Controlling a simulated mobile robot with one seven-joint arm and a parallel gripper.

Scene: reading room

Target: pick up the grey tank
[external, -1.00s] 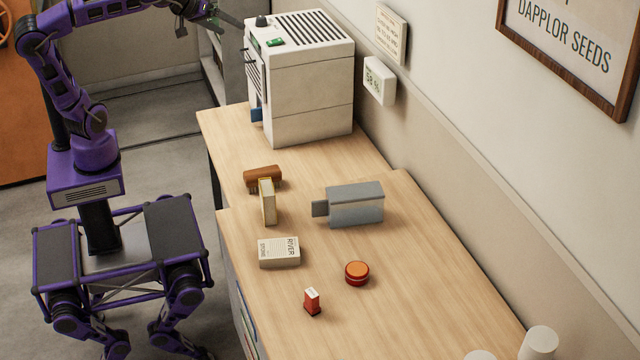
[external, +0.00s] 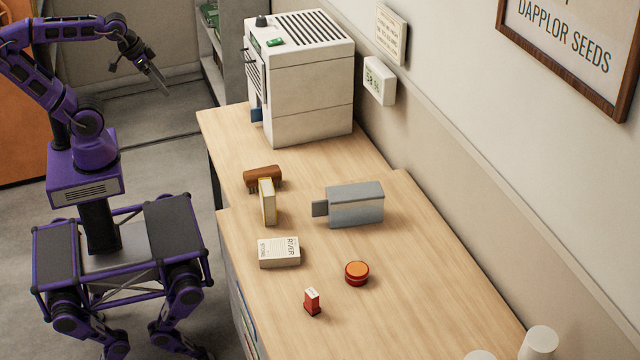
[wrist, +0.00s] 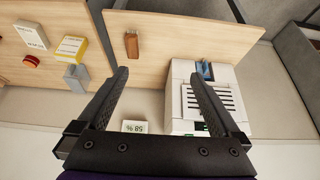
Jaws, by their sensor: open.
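The grey tank (external: 356,206) is a box with a lighter lid and a small block sticking out of its left end. It lies on the wooden counter (external: 420,290), right of the upright yellow-edged book. My gripper (external: 157,78) is open and empty. It is raised in the air left of the counter, well apart from the tank. Its two spread fingers (wrist: 162,75) show in the wrist view.
A white slotted machine (external: 300,110) stands at the counter's back end. A brown brush (external: 262,177), upright book (external: 267,203), lying white book (external: 279,253), orange-red tin (external: 357,273) and small red box (external: 312,301) are near the tank. The wall is close on the right.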

